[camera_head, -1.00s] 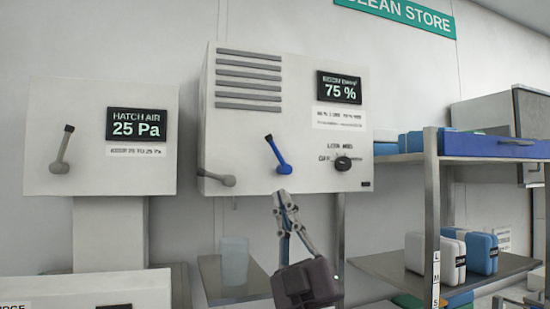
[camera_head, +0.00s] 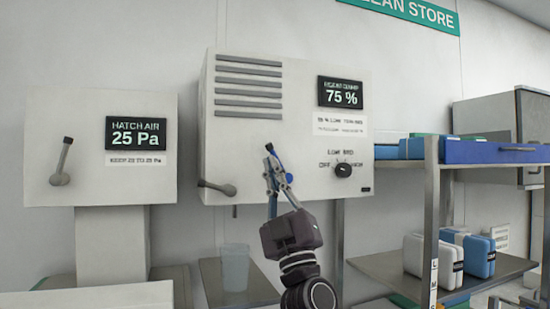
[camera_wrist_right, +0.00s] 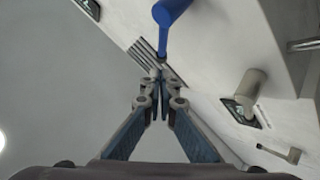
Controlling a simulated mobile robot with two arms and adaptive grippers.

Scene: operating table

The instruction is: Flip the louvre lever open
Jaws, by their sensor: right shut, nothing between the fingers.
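A white wall box with louvre slats (camera_head: 248,87) carries a blue lever (camera_head: 289,178) with a black tip in its lower middle. The lever leans up and to the left, and its shaft is partly hidden behind my right gripper (camera_head: 271,167). The gripper is shut and empty, its fingers pointing up in front of the lever. In the right wrist view the blue lever (camera_wrist_right: 172,12) reaches down towards the shut fingertips (camera_wrist_right: 161,74). I cannot tell whether they touch it. My left gripper is not in view.
A grey lever (camera_head: 218,187) at the box's lower left and a black knob (camera_head: 343,170) on its right flank the blue lever. The hatch air box (camera_head: 92,180) with its own lever stands left. A translucent cup (camera_head: 235,268) stands below; shelves (camera_head: 470,270) are at right.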

